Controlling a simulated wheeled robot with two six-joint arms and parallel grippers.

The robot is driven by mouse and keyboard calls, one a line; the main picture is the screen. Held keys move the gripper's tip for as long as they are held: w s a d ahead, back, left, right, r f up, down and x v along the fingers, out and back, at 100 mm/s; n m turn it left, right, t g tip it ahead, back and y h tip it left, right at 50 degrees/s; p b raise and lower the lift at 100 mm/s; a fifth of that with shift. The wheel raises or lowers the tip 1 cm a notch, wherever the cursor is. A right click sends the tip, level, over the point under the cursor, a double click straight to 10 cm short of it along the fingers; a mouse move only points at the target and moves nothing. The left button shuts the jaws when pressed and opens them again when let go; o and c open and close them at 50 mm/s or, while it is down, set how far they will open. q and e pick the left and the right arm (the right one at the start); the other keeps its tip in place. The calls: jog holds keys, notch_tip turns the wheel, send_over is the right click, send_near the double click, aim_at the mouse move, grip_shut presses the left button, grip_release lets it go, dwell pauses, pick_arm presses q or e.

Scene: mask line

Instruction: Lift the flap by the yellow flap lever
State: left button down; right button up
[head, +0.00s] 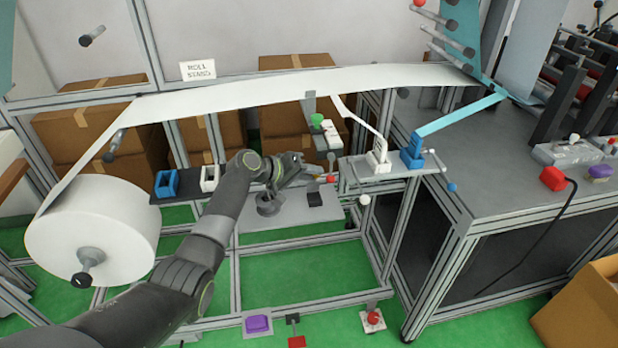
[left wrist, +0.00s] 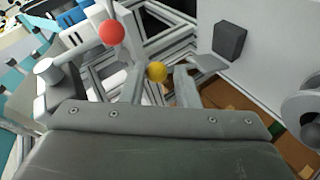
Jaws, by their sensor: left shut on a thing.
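The yellow flap lever shows in the left wrist view as a round yellow knob (left wrist: 157,72) between the fingertips of my left gripper (left wrist: 160,80). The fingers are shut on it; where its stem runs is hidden. In the head view my left gripper (head: 312,177) is at the middle of the frame, below the small shelf, and the lever is mostly hidden there. A pale grey panel (head: 280,222) with a dark block (head: 315,199) lies below the gripper; I cannot tell whether it is the flap. My right gripper is not in view.
A red knob (left wrist: 111,32) stands close to the left gripper. A shelf with white (head: 379,162) and blue (head: 412,158) clips is to its right. A white web (head: 250,92) runs above from the large roll (head: 92,228). Green floor (head: 300,252) shows below.

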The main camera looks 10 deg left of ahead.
pick_arm(q)
jog(key=shift+w+d+r, duration=0.15)
jog(key=c, duration=1.4)
grip_release()
jog(key=shift+o, duration=1.4)
jog(key=shift+w+d, duration=0.1)
jog(key=shift+d, duration=0.05)
jog(key=shift+o, duration=0.2)
jog(key=shift+w+d+f, duration=0.15)
jog(key=shift+f, duration=0.15)
jog(key=v, duration=1.7)
jog(key=shift+b, duration=0.4)
jog(key=shift+r, duration=0.15)
jog(key=shift+c, duration=0.4)
